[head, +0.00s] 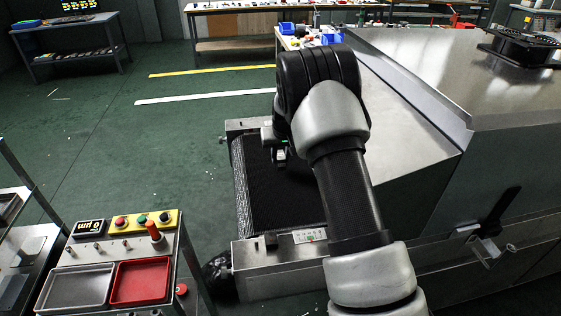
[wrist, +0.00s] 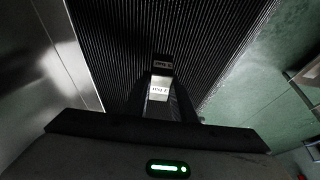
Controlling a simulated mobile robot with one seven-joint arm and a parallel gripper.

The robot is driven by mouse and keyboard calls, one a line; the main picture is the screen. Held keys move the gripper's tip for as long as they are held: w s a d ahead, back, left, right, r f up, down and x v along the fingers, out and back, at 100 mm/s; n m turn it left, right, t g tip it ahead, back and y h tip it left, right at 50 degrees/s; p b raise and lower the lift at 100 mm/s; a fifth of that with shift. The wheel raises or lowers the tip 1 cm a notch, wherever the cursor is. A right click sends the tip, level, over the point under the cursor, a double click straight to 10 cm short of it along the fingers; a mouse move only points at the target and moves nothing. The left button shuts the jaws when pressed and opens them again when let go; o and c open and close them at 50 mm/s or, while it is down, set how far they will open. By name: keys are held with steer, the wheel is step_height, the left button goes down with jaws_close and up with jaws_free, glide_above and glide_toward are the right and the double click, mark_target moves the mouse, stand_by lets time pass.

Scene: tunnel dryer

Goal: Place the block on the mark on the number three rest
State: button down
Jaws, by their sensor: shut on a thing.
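My gripper (wrist: 160,98) is shut on a small block (wrist: 158,88) with a bright face and printed lettering too small to read. A dark end with a pale label shows just beyond, and I cannot tell if it is part of the block. The black ribbed belt (wrist: 120,45) lies beneath; the gap to it is unclear. In the head view my gripper (head: 279,154) is over the belt (head: 265,205), largely hidden by my arm. I cannot make out the number three rest or its mark in either view.
The steel dryer housing (head: 400,110) stands right of the belt. A metal frame rail (head: 285,258) with a small white panel (head: 310,236) crosses the belt's near end. A stand with a grey tray (head: 78,287) and red tray (head: 141,281) is at lower left. The left floor is mostly clear.

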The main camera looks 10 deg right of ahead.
steer(key=shift+f, duration=0.75)
steer(key=shift+f, duration=0.1)
steer(key=shift+f, duration=0.15)
steer(key=c, duration=1.5)
jaws_free()
